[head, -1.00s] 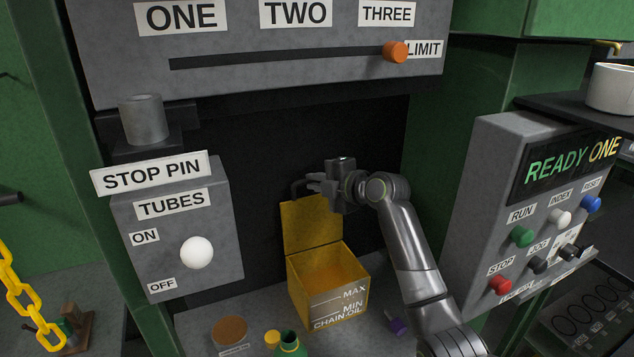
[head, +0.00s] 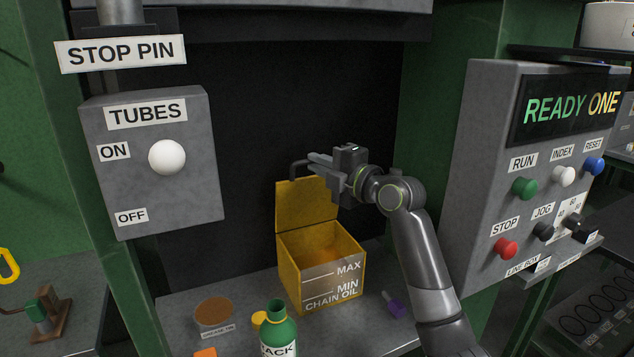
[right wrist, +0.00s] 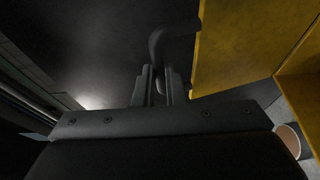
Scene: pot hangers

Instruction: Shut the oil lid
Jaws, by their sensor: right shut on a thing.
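The yellow chain oil box (head: 318,270) stands on the shelf in the middle of the head view, marked MAX and MIN on its front. Its yellow lid (head: 298,212) stands upright, open, at the back of the box. A dark bent handle (head: 297,170) sticks out at the lid's top edge. My right gripper (head: 318,165) is at the lid's top, shut on the handle. In the right wrist view the handle (right wrist: 160,60) runs down between the two fingers (right wrist: 160,88), beside the yellow lid (right wrist: 230,45). My left gripper does not show.
A green bottle (head: 277,325), a brown-topped round tin (head: 213,312) and a purple item (head: 393,304) are on the shelf around the box. The TUBES panel (head: 190,200) is at left, the button panel (head: 480,150) at right.

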